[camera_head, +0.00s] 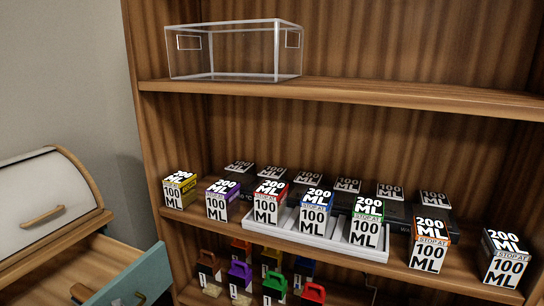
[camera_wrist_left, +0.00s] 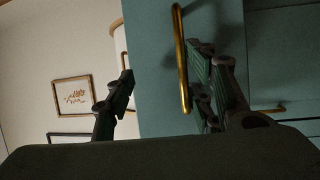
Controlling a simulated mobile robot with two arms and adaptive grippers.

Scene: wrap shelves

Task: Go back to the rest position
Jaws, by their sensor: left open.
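My left gripper (camera_wrist_left: 160,68) shows in the left wrist view with its two dark fingers spread apart. Nothing is held between them. A teal panel with a gold bar handle (camera_wrist_left: 181,60) is close by; the handle stands near the right finger, and I cannot tell whether they touch. In the head view neither gripper is visible. A teal-fronted drawer (camera_head: 125,280) stands open at the lower left.
A wooden shelf unit (camera_head: 340,92) holds a clear box (camera_head: 235,50) on its upper board. Several labelled ML boxes (camera_head: 315,212) and a white tray (camera_head: 287,220) are on the middle board. Coloured items (camera_head: 274,286) sit below. A white roll-top box (camera_head: 40,200) is at left.

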